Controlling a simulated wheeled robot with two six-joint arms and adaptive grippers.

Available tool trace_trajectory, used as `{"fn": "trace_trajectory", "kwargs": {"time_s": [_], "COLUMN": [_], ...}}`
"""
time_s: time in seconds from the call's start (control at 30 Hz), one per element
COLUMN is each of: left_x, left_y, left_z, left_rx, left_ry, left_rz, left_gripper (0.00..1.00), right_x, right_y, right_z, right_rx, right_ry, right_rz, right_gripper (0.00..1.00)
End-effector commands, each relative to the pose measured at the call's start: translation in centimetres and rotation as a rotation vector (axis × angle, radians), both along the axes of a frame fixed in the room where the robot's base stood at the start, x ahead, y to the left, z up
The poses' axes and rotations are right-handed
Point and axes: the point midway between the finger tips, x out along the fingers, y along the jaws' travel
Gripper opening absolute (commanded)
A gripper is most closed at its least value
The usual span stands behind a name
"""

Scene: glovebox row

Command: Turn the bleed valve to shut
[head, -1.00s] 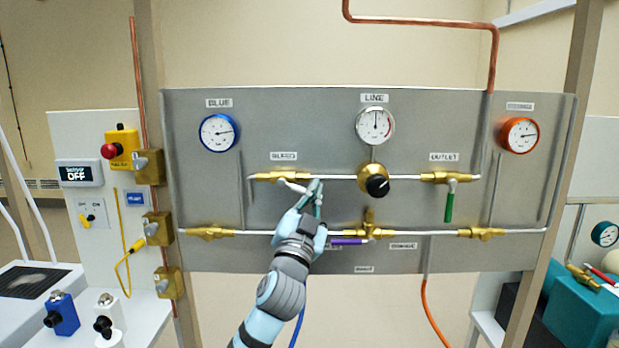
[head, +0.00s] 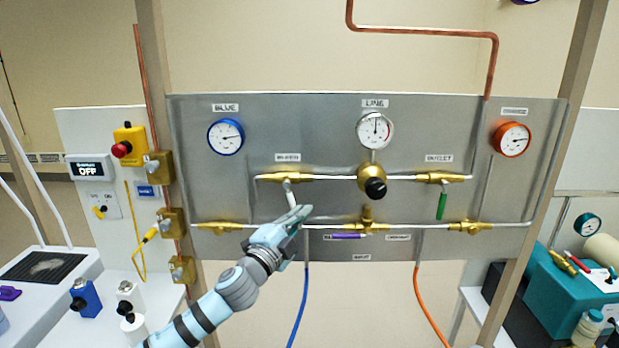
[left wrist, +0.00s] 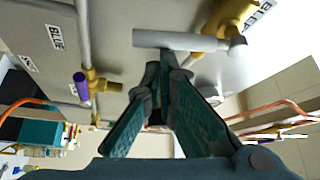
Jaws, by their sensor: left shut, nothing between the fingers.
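The bleed valve (head: 287,177) is the brass valve at the upper left of the grey panel (head: 215,180), under a small blurred label. Its pale grey lever (head: 291,197) points down, across the pipe. In the left wrist view the lever (left wrist: 180,41) reaches left from the brass valve body (left wrist: 228,17). My left gripper (head: 300,212) is shut and empty, its fingertips close to the lever's lower end. In the left wrist view the closed fingertips (left wrist: 166,74) sit just beside the lever; I cannot tell whether they touch. My right gripper is not in view.
A green outlet lever (head: 441,206) hangs down at the right. A purple lever (head: 347,236) lies along the lower pipe. The black regulator knob (head: 376,188) is right of the bleed valve. A blue hose (head: 299,310) hangs below the panel near my arm.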

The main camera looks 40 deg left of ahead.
Motion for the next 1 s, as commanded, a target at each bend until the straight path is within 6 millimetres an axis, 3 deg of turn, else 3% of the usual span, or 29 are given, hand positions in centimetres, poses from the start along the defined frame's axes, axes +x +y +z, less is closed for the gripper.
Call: {"fn": "trace_trajectory", "kwargs": {"time_s": [0.4,1.0], "left_x": [-0.6,-0.8], "left_y": [1.4,1.6], "left_z": [-0.5,-0.6], "left_rx": [0.081,0.101], "left_ry": [0.062,0.076], "left_rz": [0.007,0.009], "left_gripper": [0.00,0.00], "right_x": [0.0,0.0], "right_y": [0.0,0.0], "right_z": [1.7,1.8], "right_rx": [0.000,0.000], "right_ry": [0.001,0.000], "right_rz": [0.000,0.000], "right_gripper": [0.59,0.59]}}
